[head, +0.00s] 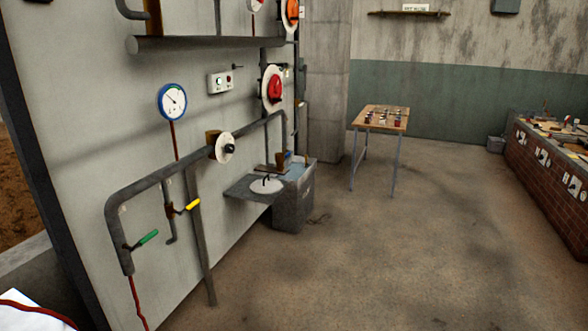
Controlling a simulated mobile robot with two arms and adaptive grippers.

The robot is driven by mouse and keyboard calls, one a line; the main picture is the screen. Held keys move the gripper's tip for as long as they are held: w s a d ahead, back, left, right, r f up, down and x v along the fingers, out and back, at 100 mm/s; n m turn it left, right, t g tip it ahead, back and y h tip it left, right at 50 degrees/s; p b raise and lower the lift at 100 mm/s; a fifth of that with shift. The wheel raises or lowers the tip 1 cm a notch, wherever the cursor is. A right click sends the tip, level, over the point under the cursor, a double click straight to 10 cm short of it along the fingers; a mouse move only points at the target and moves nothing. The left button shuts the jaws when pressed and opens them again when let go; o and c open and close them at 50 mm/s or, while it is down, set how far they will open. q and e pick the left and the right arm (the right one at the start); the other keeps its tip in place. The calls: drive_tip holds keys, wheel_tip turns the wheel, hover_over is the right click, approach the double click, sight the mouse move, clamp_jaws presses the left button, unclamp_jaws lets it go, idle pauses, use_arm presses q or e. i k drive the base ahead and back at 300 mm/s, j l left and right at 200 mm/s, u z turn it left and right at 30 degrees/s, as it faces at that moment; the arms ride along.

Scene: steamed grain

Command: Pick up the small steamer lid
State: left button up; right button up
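A round, pale, lid-like disc (267,186) with a small dark handle lies on a grey shelf (240,190) fixed low on the wall. It is small in the view, and I cannot tell for sure that it is the small steamer lid. Neither of my grippers shows in the head view.
A grey bin (294,200) stands beside the shelf. Pipes with a green valve handle (148,238) and a yellow one (193,205) run along the left wall. A wooden table (371,127) stands farther back, a brick counter (540,180) at right. The middle floor is clear.

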sight(268, 186)
drive_tip(key=i+l+z, duration=0.1)
drive_tip(key=i+z, duration=0.3)
drive_tip(key=i, duration=1.35)
